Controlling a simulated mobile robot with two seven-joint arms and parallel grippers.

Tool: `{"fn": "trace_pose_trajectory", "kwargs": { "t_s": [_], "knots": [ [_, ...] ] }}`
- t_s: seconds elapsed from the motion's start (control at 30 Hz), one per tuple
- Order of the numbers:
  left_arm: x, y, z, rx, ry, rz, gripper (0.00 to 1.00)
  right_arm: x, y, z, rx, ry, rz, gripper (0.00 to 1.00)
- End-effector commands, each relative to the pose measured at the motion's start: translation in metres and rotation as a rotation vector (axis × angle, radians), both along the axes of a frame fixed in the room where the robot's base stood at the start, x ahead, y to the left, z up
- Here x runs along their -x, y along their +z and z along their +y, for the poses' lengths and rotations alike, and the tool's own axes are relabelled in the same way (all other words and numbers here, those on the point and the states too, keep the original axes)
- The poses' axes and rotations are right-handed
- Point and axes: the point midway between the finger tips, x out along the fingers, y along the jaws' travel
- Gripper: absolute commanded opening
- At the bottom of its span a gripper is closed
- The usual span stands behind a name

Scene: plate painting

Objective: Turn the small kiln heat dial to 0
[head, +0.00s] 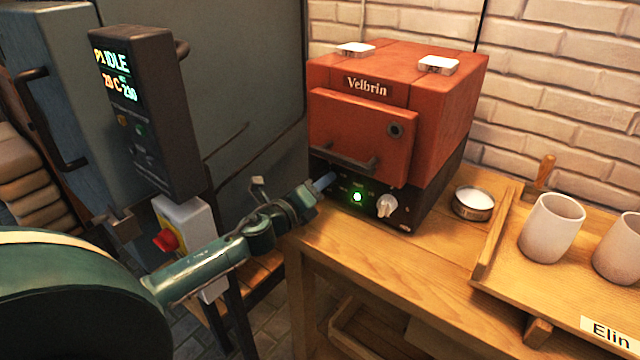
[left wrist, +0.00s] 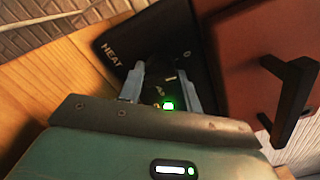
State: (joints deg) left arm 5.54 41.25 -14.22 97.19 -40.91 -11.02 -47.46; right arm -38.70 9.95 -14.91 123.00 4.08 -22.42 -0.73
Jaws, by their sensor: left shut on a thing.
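The small kiln (head: 365,120) is a red box marked "Velbrin" with a dark control panel along its lower front. My left gripper (head: 325,182) is at the left end of this panel. In the left wrist view its two grey fingers (left wrist: 162,82) reach the panel beside the "HEAT" label (left wrist: 112,54). It is shut on the heat dial, which is mostly hidden between the fingers, so its setting cannot be read. A lit green lamp (head: 357,197) and a white knob (head: 386,206) sit to its right. My right gripper is not in view.
The kiln door handle (head: 346,160) juts out just above the panel. A tall dark controller (head: 148,110) and a red-knobbed switch box (head: 185,235) stand at left. A small bowl (head: 473,213) and a wooden tray (head: 492,240) with cups (head: 552,235) are at right.

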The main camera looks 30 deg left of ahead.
Motion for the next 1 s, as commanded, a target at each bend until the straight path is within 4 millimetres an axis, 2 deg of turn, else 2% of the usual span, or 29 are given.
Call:
{"fn": "trace_pose_trajectory", "kwargs": {
  "t_s": [0.4, 0.9, 0.93, 1.0],
  "knots": [
    [0.0001, 0.0002, -0.0003, 0.166, -0.001, 0.014, 0.11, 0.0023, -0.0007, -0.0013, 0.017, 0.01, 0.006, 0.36],
    [0.0, 0.0, -0.0005, 0.187, -0.001, 0.015, 0.11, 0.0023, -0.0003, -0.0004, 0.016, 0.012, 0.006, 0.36],
    [0.0, -0.0001, -0.0004, 0.187, -0.001, 0.015, 0.35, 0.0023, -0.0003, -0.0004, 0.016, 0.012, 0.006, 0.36],
    [0.0, 0.0, -0.0005, 0.186, -0.001, 0.015, 0.41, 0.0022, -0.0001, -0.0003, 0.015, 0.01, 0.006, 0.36]
  ]
}}
